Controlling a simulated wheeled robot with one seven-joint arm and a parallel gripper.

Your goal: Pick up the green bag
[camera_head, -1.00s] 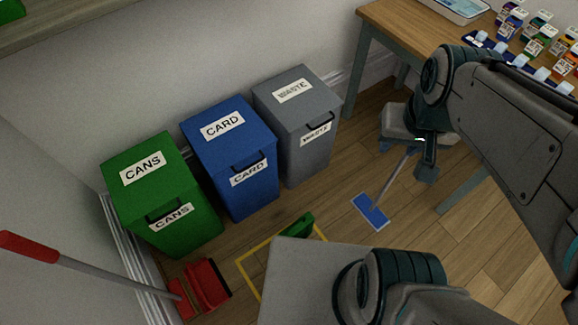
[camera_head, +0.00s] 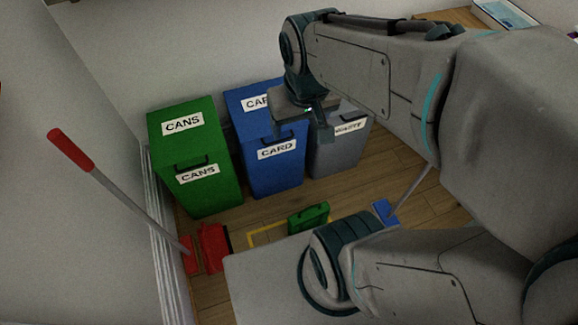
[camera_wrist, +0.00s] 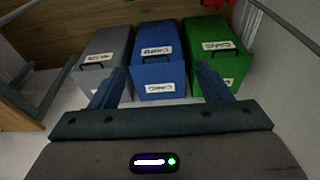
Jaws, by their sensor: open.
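The green bag (camera_head: 308,217) lies on the wooden floor in the head view, by the yellow floor outline, just beyond my own body. Its lower part may be hidden by my body. My gripper (camera_head: 306,128) is raised in front of the blue and grey bins, above and apart from the bag. In the wrist view its two fingers (camera_wrist: 160,88) are spread with nothing between them but the bins behind. I cannot make out the bag in the wrist view.
Green CANS (camera_head: 196,160), blue CARD (camera_head: 272,172) and grey WASTE (camera_head: 343,150) bins stand along the wall. A red dustpan (camera_head: 213,248) and red-handled broom (camera_head: 70,150) are at left. A blue mop head (camera_head: 384,211) lies right of the bag. Some floor before the bins is clear.

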